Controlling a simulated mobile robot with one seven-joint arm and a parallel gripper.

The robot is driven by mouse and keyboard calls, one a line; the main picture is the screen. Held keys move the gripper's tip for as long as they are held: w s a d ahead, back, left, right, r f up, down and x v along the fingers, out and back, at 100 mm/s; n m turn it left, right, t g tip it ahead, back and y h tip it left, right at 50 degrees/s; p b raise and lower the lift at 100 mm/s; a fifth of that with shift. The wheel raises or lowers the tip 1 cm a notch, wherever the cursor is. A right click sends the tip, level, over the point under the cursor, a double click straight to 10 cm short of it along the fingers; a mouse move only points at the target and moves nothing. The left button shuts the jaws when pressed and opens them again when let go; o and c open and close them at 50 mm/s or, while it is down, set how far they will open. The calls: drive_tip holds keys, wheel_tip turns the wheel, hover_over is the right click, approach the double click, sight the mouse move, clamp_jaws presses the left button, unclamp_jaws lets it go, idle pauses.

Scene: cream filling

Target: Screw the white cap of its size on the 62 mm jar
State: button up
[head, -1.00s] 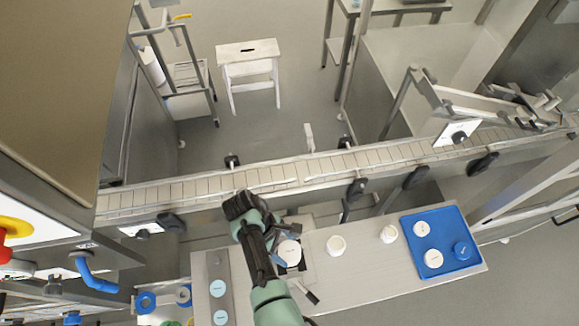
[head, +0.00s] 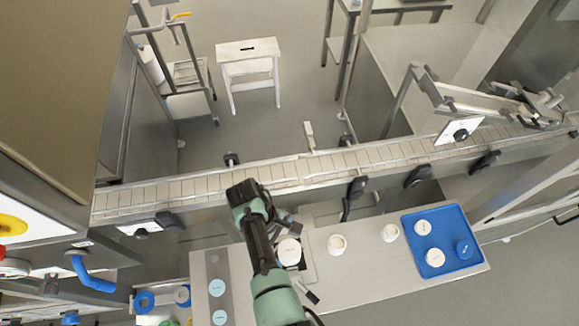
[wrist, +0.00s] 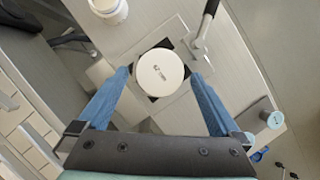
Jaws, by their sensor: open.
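A round white cap (wrist: 160,72), its label seeming to read 62 mm, lies flat in a dark-jawed holder in the wrist view. The jar under it is hidden, so I cannot tell how it sits. It also shows as a white disc (head: 289,251) beside my arm in the head view. My gripper (wrist: 160,76) is open, its two blue fingers apart on either side of the cap in the picture. I see no clear contact with the cap, and its height above it is hard to tell.
Two white jars (head: 337,244) (head: 390,232) stand right of the holder. A blue tray (head: 408,249) holds two white discs (head: 423,227) (head: 435,257) and a blue one (head: 463,249). A dark-handled lever (wrist: 205,25) rises beside the holder. A conveyor (head: 310,168) runs behind.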

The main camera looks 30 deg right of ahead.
drive_tip(key=b+v, duration=0.1)
drive_tip(key=v, duration=1.1)
drive_tip(key=shift+r, duration=0.35)
drive_tip(key=w+r+m+t+b, duration=0.1)
drive_tip(key=w+r+t+b, duration=0.1)
drive_tip(key=w+r+t, duration=0.4)
drive_tip(key=w+r+m+t+b, duration=0.1)
drive_tip(key=w+r+t, duration=0.2)
drive_tip(key=w, duration=0.6)
drive_tip(key=w+a+r+m+t+b, duration=0.1)
drive_tip(key=w+a+r+t, duration=0.2)
drive_tip(key=r, duration=0.6)
drive_tip(key=w+r+m+t+b, duration=0.1)
drive_tip(key=w+r+t+b, duration=0.15)
drive_tip(key=r+t, duration=0.45)
drive_tip(key=s+a+r+m+t+y+b, duration=0.1)
drive_tip(key=s+r+t, duration=0.2)
drive_tip(key=r, duration=0.7)
drive_tip(key=s+a+r+t, duration=0.2)
drive_tip(key=s+r, duration=0.1)
drive_tip(key=r, duration=0.7)
drive_tip(key=s+a+r+m+t+y+b, duration=0.1)
drive_tip(key=s+r+t+b, duration=0.1)
drive_tip(key=s+r+t, duration=0.5)
drive_tip(key=s+r, duration=0.6)
drive_tip(key=s, duration=0.1)
drive_tip(key=shift+a+m+y, duration=0.3)
drive_tip(key=shift+a, duration=0.05)
